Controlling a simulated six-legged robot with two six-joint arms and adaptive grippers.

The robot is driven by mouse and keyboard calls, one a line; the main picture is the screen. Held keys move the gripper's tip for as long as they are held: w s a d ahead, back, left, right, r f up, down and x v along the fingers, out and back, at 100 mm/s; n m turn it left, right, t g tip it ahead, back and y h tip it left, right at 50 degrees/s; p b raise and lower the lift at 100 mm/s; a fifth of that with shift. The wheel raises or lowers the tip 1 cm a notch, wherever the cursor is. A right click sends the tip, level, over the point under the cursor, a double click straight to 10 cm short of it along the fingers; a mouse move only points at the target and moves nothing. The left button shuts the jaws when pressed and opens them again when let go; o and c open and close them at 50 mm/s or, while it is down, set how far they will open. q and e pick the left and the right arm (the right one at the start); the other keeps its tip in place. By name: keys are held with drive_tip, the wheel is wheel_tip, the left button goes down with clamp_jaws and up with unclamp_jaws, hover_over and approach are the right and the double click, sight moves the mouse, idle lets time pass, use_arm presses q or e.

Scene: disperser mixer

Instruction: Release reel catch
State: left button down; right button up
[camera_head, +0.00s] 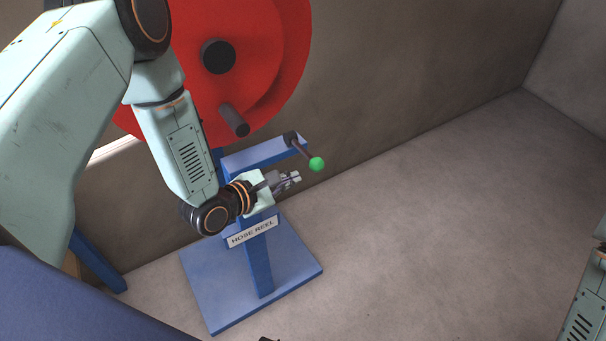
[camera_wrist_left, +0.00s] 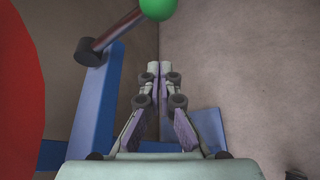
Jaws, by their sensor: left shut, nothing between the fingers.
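The reel catch is a dark lever with a green ball knob (camera_head: 316,164), pivoted at the right end of a blue arm of the hose reel stand (camera_head: 262,153). The knob also shows at the top of the left wrist view (camera_wrist_left: 158,8), with its dark rod (camera_wrist_left: 115,32) running down left to the pivot. My left gripper (camera_head: 295,178) is shut and empty. It is just left of and slightly below the knob in the head view, apart from it as far as I can tell. In the wrist view the closed fingertips (camera_wrist_left: 159,68) lie below the knob.
The red reel (camera_head: 270,50) with its dark handle (camera_head: 235,121) stands behind my left arm. A "HOSE REEL" label (camera_head: 252,233) is on the post, above a blue base plate (camera_head: 205,290). The floor to the right is clear. Part of my right arm shows at the right edge.

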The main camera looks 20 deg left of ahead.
sight(301, 146)
use_arm(q)
drive_tip(key=d+r, duration=0.1)
drive_tip(key=w+d+r, duration=0.1)
drive_tip(key=d, duration=0.1)
drive_tip(key=shift+w+r, duration=0.1)
drive_tip(key=shift+r, duration=0.1)
idle(0.3)
drive_tip(key=shift+r, duration=0.1)
drive_tip(key=shift+r+p, duration=0.4)
idle(0.4)
drive_tip(key=shift+w+a+r+p, duration=0.1)
drive_tip(key=shift+a+r+p, duration=0.05)
drive_tip(key=shift+r+p, duration=0.75)
drive_tip(key=shift+w+a+r+p, duration=0.15)
drive_tip(key=shift+r+p, duration=0.7)
drive_tip(key=shift+r, duration=0.1)
drive_tip(key=shift+w+a+r+p, duration=0.1)
drive_tip(key=shift+a+r+p, duration=0.05)
drive_tip(key=shift+r+p, duration=0.75)
